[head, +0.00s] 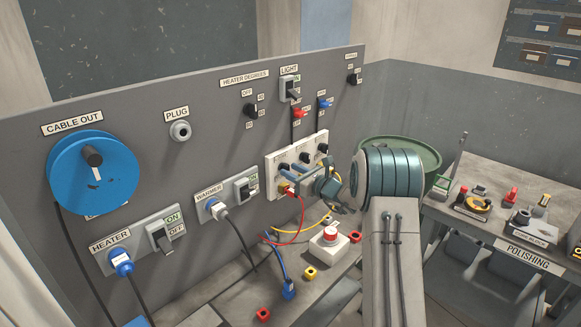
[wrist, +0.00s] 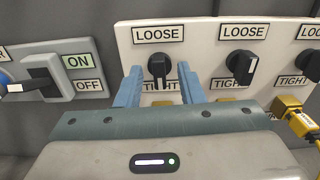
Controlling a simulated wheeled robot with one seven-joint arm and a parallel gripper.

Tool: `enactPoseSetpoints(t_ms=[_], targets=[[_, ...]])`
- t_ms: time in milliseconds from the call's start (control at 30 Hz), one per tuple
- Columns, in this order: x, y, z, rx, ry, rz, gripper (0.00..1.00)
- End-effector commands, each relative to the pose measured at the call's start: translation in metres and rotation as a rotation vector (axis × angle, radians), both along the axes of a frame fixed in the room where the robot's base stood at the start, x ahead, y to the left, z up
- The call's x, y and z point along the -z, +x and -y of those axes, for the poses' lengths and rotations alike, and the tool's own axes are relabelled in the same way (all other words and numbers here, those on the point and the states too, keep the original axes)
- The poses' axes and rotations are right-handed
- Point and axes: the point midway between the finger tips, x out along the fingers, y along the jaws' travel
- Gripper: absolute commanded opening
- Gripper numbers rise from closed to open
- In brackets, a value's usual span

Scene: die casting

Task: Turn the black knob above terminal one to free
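A white terminal panel (head: 271,178) is mounted on the grey board and carries three black knobs in a row. In the wrist view, the leftmost knob (wrist: 159,66) sits under a LOOSE label (wrist: 158,34) and above a partly covered TIGHT label (wrist: 161,87). Its handle stands roughly upright, its lower end towards TIGHT. My gripper (wrist: 159,74) is open, with one blue finger on each side of this knob and visible gaps to it. In the head view my gripper (head: 312,180) is at the panel's lower part. The terminal below the knob is mostly hidden.
To the right are a second knob (wrist: 241,66) and a yellow plug (wrist: 289,106) with a cable. A warmer switch (head: 243,188) is close to the panel's left.

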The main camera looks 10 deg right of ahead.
Motion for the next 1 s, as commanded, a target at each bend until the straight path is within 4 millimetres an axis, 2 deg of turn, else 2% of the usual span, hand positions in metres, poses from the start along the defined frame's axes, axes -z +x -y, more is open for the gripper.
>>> enactPoseSetpoints(t_ms=[167,433,467,567,1000], targets=[[0.0,0.01,-0.0076,0.0,-0.001,-0.001,0.35],[0.0004,0.0113,-0.0084,0.0,-0.001,-0.001,0.35],[0.0004,0.0112,-0.0084,0.0,-0.001,-0.001,0.32],[0.0003,0.0111,-0.0083,0.0,-0.001,0.0,0.04],[0.0038,0.0109,-0.008,0.001,-0.044,0.035,0.04]])
